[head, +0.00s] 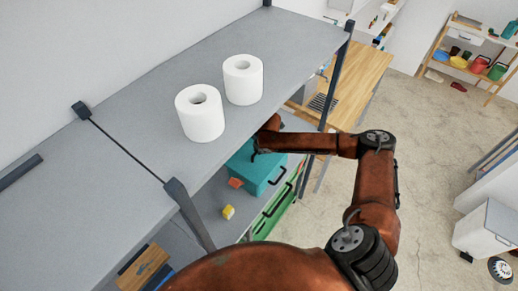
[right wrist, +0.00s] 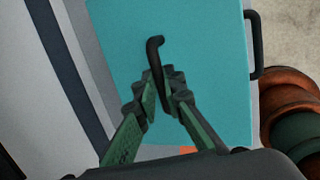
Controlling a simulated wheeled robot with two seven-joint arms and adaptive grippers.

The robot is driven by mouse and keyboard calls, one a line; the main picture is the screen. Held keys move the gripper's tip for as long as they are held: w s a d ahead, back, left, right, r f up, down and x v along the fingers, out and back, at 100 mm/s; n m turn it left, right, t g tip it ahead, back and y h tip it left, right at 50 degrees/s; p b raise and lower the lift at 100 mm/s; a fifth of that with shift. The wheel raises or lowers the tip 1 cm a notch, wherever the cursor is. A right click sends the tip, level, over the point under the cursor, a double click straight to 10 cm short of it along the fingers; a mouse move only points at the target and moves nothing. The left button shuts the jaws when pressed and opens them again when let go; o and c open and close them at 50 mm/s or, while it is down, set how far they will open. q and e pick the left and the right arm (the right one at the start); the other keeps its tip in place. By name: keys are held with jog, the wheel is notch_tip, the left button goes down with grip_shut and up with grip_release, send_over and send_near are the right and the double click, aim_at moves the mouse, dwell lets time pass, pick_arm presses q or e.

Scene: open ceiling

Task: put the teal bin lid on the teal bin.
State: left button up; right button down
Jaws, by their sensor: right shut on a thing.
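The teal bin (head: 262,178) stands on the lower shelf, under the edge of the upper shelf, with a black handle on its side. The teal lid (right wrist: 205,85) fills much of the right wrist view as a flat teal panel with a black hooked handle. My right gripper (right wrist: 166,80) is shut on that lid handle. In the head view the right gripper (head: 256,150) is at the top of the bin, partly hidden by the shelf and my arm. I cannot tell whether the lid rests fully on the bin rim. My left gripper is not in view.
Two white paper rolls (head: 200,114) (head: 243,80) stand on the grey upper shelf (head: 130,125). A dark shelf post (head: 190,213) rises nearby. Open floor lies to the right.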

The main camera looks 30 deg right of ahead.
jog(key=c, duration=2)
grip_release()
jog(key=shift+o, duration=0.2)
jog(key=v, duration=0.7)
jog(key=shift+r, duration=0.25)
